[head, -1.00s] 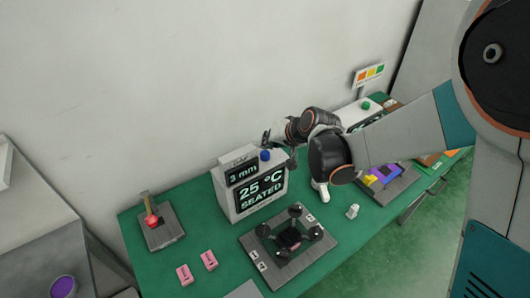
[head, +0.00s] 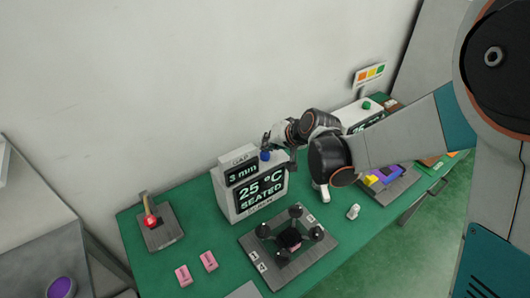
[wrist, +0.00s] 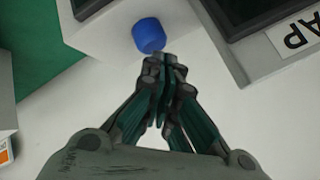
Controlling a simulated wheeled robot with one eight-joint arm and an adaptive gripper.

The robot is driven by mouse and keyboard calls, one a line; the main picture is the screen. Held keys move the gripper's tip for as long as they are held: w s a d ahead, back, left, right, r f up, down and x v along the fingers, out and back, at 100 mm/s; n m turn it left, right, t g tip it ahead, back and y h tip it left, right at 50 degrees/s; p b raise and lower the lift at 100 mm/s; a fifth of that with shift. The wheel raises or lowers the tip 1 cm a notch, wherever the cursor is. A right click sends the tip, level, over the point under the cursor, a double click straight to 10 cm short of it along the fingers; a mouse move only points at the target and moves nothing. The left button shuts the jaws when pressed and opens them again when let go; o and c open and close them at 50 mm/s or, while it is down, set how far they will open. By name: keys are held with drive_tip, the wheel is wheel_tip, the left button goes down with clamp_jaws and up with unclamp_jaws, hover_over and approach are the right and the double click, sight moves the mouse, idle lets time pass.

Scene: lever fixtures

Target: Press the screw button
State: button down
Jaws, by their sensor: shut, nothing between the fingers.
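In the wrist view the blue button (wrist: 148,35) is just beyond my fingertips. My gripper (head: 268,144) is shut and empty, right by the button; the fingertips also show in the wrist view (wrist: 164,62). I cannot tell whether they touch it. In front of the box is a grey fixture plate (head: 262,270) with several black knobs around a dark block (head: 290,237) with pink beneath.
A red-knobbed lever (head: 150,221) on a grey base stands at the left. Two pink blocks (head: 209,261) lie on the green table (head: 190,226). A second box with a green button (head: 366,104) and a plate of coloured blocks (head: 383,174) are at the right.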

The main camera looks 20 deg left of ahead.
drive_tip(key=shift+f+b, duration=0.45)
drive_tip(key=shift+f, duration=0.1)
idle(0.4)
drive_tip(key=shift+r, duration=0.1)
drive_tip(key=shift+r+p, duration=0.6)
drive_tip(key=shift+r, duration=0.35)
drive_tip(key=shift+r+p, duration=1.55)
drive_tip(key=shift+r, duration=0.95)
